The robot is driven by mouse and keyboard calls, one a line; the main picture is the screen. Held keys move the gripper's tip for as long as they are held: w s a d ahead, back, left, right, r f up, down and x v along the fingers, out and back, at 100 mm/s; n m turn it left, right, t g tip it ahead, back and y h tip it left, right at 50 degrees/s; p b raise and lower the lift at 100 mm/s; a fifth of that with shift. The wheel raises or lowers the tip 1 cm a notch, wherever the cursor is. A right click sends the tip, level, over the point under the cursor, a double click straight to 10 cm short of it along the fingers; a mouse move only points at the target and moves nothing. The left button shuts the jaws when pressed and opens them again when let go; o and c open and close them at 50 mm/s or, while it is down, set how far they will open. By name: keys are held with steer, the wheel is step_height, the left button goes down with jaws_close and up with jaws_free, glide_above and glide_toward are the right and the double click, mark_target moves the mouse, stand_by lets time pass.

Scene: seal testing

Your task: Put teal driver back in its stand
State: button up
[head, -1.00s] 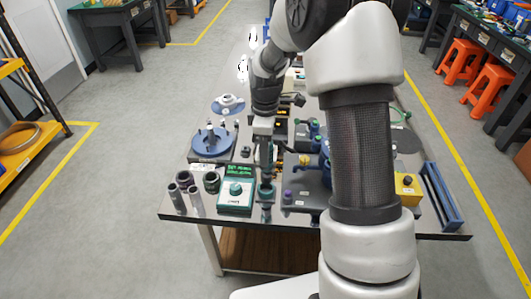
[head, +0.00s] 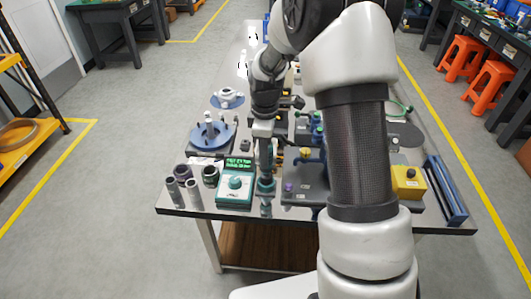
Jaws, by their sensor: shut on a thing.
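My gripper (head: 264,143) points down over the front middle of the table, left of my large arm link. It is shut on the teal driver (head: 266,160), which hangs roughly upright below it. The driver's lower end is close above or in a slim stand (head: 265,208) with a teal upper part near the table's front edge. At this size I cannot tell whether the driver's tip is inside the stand. The fingers and the driver's top partly hide each other.
Several grey cylinders and dark rings (head: 210,175) are further left. A dark fixture plate (head: 300,190) is close right. A blue round fixture (head: 212,135) stands behind left; a yellow box (head: 408,182) is right.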

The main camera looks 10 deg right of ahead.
steer(key=shift+f, duration=0.15)
steer(key=shift+f, duration=0.3)
steer(key=o, duration=1.3)
steer(key=shift+r, duration=0.1)
steer(key=shift+c, duration=0.2)
steer(key=shift+r+p, duration=1.65)
steer(key=shift+r, duration=0.85)
